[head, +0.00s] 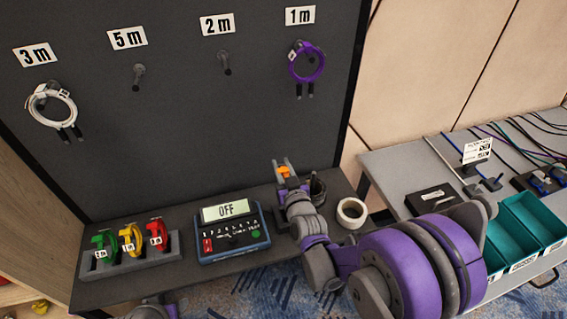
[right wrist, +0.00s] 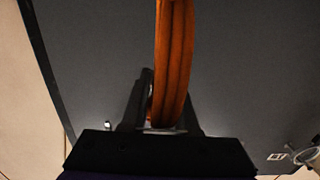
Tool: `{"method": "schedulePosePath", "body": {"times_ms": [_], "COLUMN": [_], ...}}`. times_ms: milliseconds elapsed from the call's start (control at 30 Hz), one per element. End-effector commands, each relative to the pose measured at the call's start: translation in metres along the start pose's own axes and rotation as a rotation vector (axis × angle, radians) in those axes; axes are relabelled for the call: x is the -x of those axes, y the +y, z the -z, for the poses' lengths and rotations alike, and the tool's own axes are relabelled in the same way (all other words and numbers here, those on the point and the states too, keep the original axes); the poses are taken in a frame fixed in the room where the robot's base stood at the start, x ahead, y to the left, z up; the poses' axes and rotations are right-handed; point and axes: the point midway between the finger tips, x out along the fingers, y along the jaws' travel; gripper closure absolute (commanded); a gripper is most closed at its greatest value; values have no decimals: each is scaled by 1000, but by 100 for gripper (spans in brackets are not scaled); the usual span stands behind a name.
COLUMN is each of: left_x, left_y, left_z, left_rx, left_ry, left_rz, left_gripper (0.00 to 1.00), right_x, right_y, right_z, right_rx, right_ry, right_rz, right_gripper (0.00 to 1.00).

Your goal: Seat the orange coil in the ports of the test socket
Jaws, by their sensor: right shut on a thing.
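The orange coil (head: 284,171) is held in my right gripper (head: 288,178), above the back of the dark bench. The right wrist view shows the coil (right wrist: 175,60) as several orange strands rising from between the fingers (right wrist: 163,128). Its plug ends cannot be made out. A tester (head: 232,235) with an "OFF" display stands on the bench, left of my right gripper and apart from the coil. I cannot clearly make out the test socket's ports.
A grey rack (head: 130,268) holds green, yellow and red coils. A tape roll (head: 352,212) lies right of my right arm. A white coil (head: 52,108) and a purple coil (head: 306,64) hang on the board (head: 180,130). Teal bins (head: 530,222) stand at right.

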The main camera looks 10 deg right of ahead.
Motion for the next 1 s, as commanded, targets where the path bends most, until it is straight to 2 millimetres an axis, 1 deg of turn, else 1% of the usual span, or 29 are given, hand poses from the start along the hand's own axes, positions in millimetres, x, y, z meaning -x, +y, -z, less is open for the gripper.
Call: {"method": "schedulePosePath", "body": {"times_ms": [67,267,600,733,833,1000], "left_x": [0,-5,-18,-28,-31,-32], "left_y": [0,0,0,0,0,0], "left_z": [0,-5,-18,-27,-30,-30], "left_rx": [0,0,0,0,0,0], "left_ry": [0,-4,-15,-21,-23,-23], "left_rz": [0,0,0,0,0,0], "left_gripper": [50,50,50,50,50,50], "right_x": [3,3,1,1,0,-1], "right_y": [-2,-1,-1,-1,-1,-1], "right_z": [-2,-12,-45,-57,-62,-63], "right_rx": [0,2,1,0,0,1], "right_ry": [0,-1,-2,-3,-2,0], "right_rz": [2,1,1,1,1,1], "right_gripper": [100,100,100,100,100,100]}}
